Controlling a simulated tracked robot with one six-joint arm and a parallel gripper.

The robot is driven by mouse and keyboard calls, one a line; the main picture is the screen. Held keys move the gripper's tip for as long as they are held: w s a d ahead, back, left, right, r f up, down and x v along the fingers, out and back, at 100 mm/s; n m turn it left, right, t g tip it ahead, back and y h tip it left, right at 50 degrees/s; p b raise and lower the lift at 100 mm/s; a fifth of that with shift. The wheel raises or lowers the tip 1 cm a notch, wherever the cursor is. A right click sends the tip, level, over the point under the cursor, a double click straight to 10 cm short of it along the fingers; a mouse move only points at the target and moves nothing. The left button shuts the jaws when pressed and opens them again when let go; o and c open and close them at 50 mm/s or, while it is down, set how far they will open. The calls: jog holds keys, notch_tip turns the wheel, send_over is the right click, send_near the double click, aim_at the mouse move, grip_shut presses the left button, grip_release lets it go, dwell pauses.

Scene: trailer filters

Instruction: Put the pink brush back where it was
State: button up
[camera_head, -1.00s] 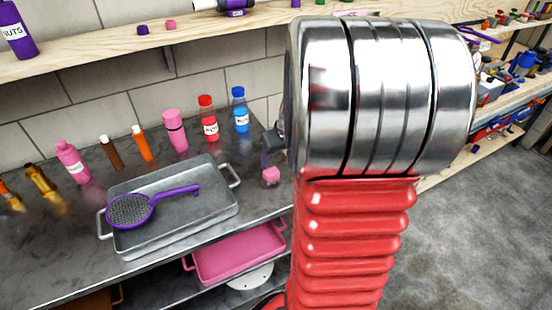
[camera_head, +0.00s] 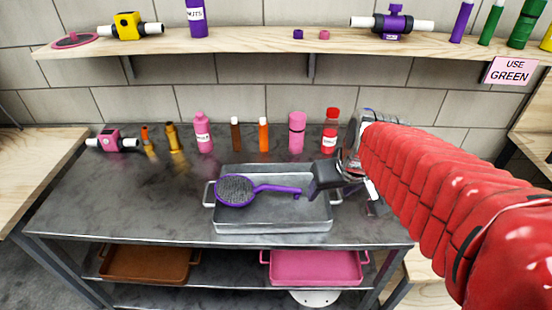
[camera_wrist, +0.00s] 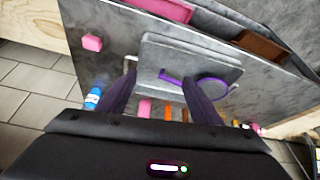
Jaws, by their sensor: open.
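A purple brush (camera_head: 236,191) with a round grey head lies in a grey metal tray (camera_head: 224,224), its handle toward the right. The wrist view also shows this brush (camera_wrist: 213,87) and the tray (camera_wrist: 185,44). A flat round pink item (camera_head: 75,41) lies on the upper shelf at left; I cannot tell whether it is a brush. My gripper (camera_head: 313,189) is open and empty over the tray's right part, near the handle's end. In the wrist view my gripper (camera_wrist: 160,74) has its fingers spread either side of the handle's end, and touching cannot be told.
Several bottles, including a pink one (camera_head: 297,132), stand behind the tray. A pink cube (camera_wrist: 92,42) sits beside the tray. A pink tray (camera_head: 317,267) and a brown tray (camera_head: 148,263) are on the lower shelf.

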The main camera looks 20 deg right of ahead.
jog(key=s+a+r+n, duration=0.1)
jog(key=s+a+r, duration=0.1)
jog(key=s+a, duration=0.6)
jog(key=shift+s+a+r+t, duration=0.3)
jog(key=shift+s+a+r, duration=0.1)
jog(key=shift+a, duration=0.25)
